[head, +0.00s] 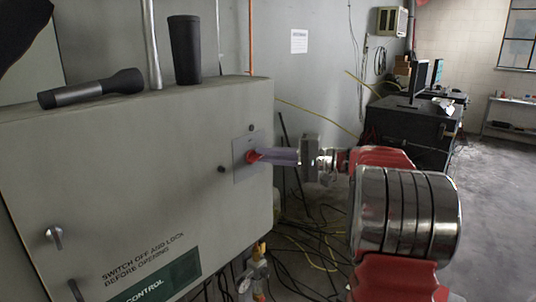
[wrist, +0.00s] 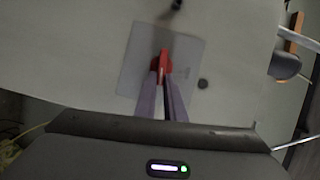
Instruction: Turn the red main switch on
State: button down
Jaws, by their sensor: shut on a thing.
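The red main switch (head: 253,156) sits on a pale square plate (head: 243,171) on the front of a grey cabinet, near its right edge. In the wrist view the red switch (wrist: 163,62) shows at the tips of my fingers, with the plate (wrist: 188,55) around it. My gripper (head: 262,156) reaches in from the right, and its two purple-grey fingers are shut on the switch. The fingers also show in the wrist view (wrist: 162,80). They hide part of the switch, and I cannot read its marked position.
The grey cabinet (head: 140,165) has dark knobs beside the plate, a silver latch (head: 54,237) and a green label (head: 165,280). Cables (head: 315,235) lie on the floor below.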

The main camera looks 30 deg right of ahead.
jog(key=shift+w+f+m, duration=0.1)
jog(key=shift+f+m, duration=0.3)
jog(key=shift+m, duration=0.2)
jog(key=c, duration=1.8)
grip_release()
jog(key=shift+c, duration=0.2)
jog(key=shift+r, duration=0.1)
jog(key=v, duration=1.3)
jog(key=shift+s+d+f, duration=0.25)
jog(key=shift+f, duration=0.1)
